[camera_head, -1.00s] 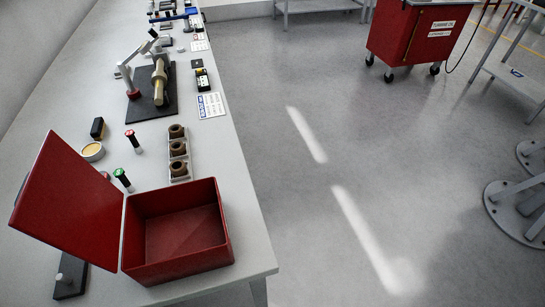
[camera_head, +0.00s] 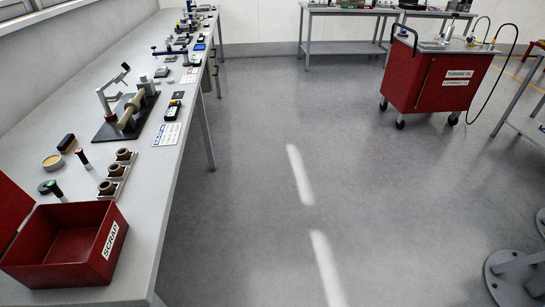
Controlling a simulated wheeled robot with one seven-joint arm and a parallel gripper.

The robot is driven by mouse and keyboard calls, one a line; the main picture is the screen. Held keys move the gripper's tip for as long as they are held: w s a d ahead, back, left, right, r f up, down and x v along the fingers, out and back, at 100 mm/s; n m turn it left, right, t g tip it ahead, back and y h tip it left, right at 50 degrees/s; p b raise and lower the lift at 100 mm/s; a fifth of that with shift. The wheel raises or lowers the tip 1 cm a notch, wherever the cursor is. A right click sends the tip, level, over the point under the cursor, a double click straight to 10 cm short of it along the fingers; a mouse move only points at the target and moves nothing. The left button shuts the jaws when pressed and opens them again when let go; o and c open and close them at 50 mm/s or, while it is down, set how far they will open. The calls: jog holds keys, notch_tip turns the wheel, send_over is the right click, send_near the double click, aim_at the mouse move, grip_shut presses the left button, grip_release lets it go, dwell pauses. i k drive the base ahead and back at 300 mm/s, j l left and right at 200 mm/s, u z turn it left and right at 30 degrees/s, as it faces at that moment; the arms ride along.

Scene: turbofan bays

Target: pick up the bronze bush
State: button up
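Three brown, bronze-looking ring-shaped bushes stand in a row on a small pale rack (camera_head: 118,179) on the left bench: a far one (camera_head: 123,154), a middle one (camera_head: 115,170) and a near one (camera_head: 107,187). They sit just behind the red scrap box. I cannot tell from their looks which one the task means. My gripper is not in view.
The open red box labelled SCRAP (camera_head: 68,243) is at the bench's near end. A black-based fixture (camera_head: 127,117) lies beyond. Grey floor (camera_head: 250,190) is clear; a red cart (camera_head: 437,80) stands far right.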

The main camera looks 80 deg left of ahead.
aim_at(107, 188)
jog(key=i+j+u, duration=0.15)
jog(key=i+u, duration=0.9)
jog(key=u, duration=0.15)
jog(key=i+l+u, duration=0.25)
jog(key=u, duration=0.15)
jog(key=i+j+u, duration=0.15)
jog(key=u, duration=0.35)
jog(key=i+u, duration=0.3)
jog(key=u, duration=0.15)
jog(key=i+u, duration=0.2)
jog(key=u, duration=0.3)
jog(key=i+u, duration=0.25)
jog(key=u, duration=0.25)
jog(key=i+u, duration=0.8)
jog(key=i+l+u, duration=0.1)
jog(key=u, duration=0.35)
jog(key=i+l, duration=0.05)
jog(key=i, duration=0.05)
